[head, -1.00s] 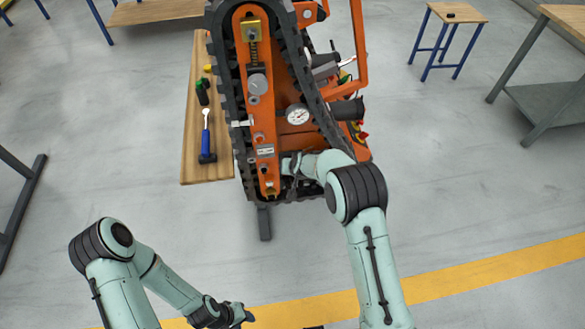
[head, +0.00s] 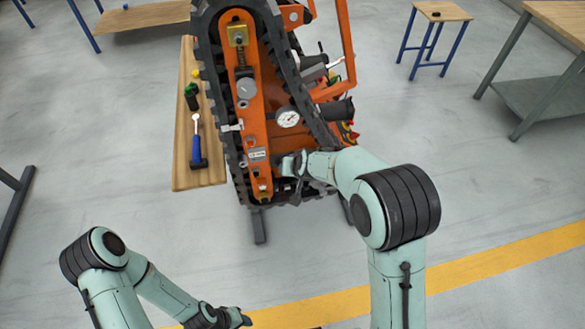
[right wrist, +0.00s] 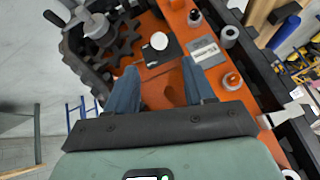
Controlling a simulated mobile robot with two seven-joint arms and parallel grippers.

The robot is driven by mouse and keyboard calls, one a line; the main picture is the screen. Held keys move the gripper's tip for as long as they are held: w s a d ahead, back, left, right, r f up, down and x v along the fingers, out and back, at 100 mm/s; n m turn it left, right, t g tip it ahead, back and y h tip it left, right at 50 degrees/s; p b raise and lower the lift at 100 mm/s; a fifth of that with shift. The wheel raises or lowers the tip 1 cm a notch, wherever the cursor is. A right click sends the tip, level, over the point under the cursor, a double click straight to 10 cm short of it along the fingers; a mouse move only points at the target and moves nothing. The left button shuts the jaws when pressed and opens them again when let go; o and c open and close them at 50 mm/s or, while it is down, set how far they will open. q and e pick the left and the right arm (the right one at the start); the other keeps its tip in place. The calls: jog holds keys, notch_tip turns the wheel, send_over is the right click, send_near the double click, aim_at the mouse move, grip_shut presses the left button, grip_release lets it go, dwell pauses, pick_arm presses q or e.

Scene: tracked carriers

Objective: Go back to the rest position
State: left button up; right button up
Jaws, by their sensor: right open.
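My right gripper (head: 286,163) is at the lower right side of the orange tracked carrier (head: 249,170), near its black track (head: 212,75). In the right wrist view its two blue fingers (right wrist: 160,72) are spread apart with nothing between them, in front of the carrier's orange plate (right wrist: 165,88). Whether they touch the carrier I cannot tell. My left gripper (head: 243,319) is low in the head view, over the floor and away from the carrier. Its fingers are too small to read.
A wooden bench (head: 187,130) beside the carrier holds a blue-handled tool (head: 197,150) and a dark green item (head: 191,97). A dial gauge (head: 288,117) and black cylinder (head: 337,110) project from the carrier. A stool (head: 443,12) and workbench (head: 535,95) stand right. The foreground floor is open.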

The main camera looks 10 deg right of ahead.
jog(key=shift+f, duration=0.15)
jog(key=s+d+f+g, duration=0.2)
jog(key=s+d+f, duration=0.1)
jog(key=s+f, duration=0.5)
jog(key=s+d+f+g, duration=0.2)
jog(key=s+f, duration=0.4)
jog(key=f, duration=0.4)
jog(key=s+a+f+m+g+y, duration=0.1)
jog(key=s+f, duration=0.3)
jog(key=s, duration=0.6)
jog(key=s+a+f+g+y, duration=0.1)
jog(key=s+a+f+g, duration=0.1)
jog(key=s, duration=0.9)
notch_tip(320, 180, down, 2)
jog(key=shift+a+f+m, duration=0.15)
jog(key=shift+a+m, duration=0.25)
jog(key=shift+a, duration=0.2)
